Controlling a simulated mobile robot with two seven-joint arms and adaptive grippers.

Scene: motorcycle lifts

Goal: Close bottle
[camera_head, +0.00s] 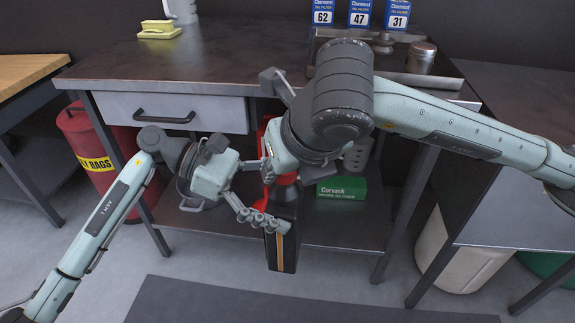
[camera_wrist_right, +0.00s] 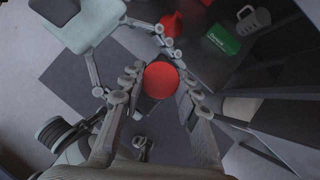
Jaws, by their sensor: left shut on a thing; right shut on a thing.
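A dark bottle (camera_head: 283,245) with an orange stripe is held upright in front of the workbench. My left gripper (camera_head: 268,200) is shut on its body from the left, with fingers around it. A round red cap (camera_wrist_right: 161,77) sits between the fingers of my right gripper (camera_wrist_right: 160,88), seen from above in the right wrist view. My right gripper is shut on the cap, over the bottle. The right wrist hides much of the bottle's top in the head view, and the cap covers the neck in the wrist view. Whether the threads are engaged cannot be seen.
The workbench (camera_head: 190,60) with a drawer (camera_head: 175,112) stands close behind my arms. A green box (camera_head: 342,188) and a red funnel-like item (camera_wrist_right: 172,23) are on its lower shelf. A red rag bin (camera_head: 90,150) stands left. A dark mat (camera_head: 300,300) lies on open floor in front.

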